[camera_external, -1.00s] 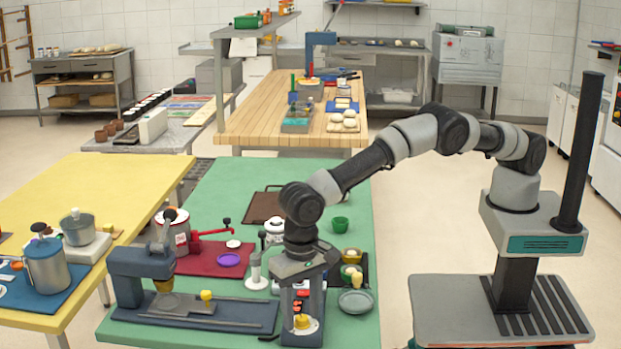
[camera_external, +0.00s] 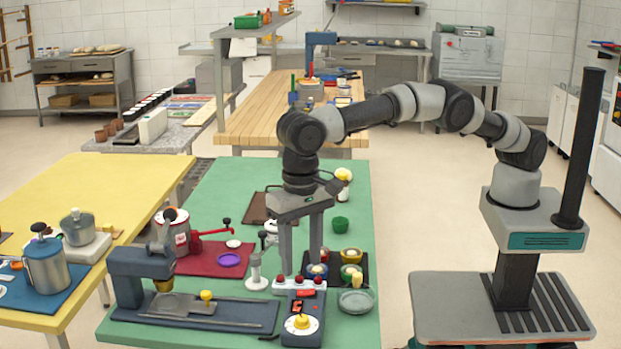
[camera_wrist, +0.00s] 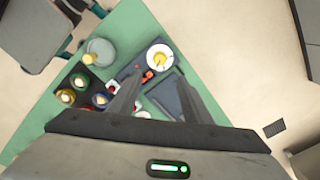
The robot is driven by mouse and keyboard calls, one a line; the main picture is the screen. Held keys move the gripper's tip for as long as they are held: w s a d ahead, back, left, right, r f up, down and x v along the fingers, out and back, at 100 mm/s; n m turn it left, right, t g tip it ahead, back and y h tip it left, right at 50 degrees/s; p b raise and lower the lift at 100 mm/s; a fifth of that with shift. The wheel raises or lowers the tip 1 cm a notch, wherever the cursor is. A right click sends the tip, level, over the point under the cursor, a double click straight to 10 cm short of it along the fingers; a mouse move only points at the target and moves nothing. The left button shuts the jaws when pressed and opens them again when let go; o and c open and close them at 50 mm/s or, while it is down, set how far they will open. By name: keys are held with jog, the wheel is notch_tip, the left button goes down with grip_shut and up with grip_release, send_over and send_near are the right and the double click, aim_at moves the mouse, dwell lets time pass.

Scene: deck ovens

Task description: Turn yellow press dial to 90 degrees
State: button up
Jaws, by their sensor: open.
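The yellow dial (camera_external: 301,322) sits on a white disc on top of a dark control box (camera_external: 292,338) at the front edge of the green table. In the wrist view the yellow dial (camera_wrist: 160,60) shows on its white disc, beyond my fingertips. My gripper (camera_external: 300,268) is open and empty, pointing down above and behind the box, apart from the dial. Its two fingers (camera_wrist: 158,84) are spread in the wrist view. The dial's exact angle is too small to read.
A blue-grey press (camera_external: 140,270) with a long base stands left of the box; a small yellow knob (camera_external: 207,296) is on it. Red-topped buttons (camera_external: 300,281), a tray of coloured pots (camera_external: 335,270) and a grey dish (camera_external: 357,301) are close by.

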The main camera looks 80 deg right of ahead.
jog(key=shift+r+p, duration=0.3)
jog(key=shift+r, duration=1.5)
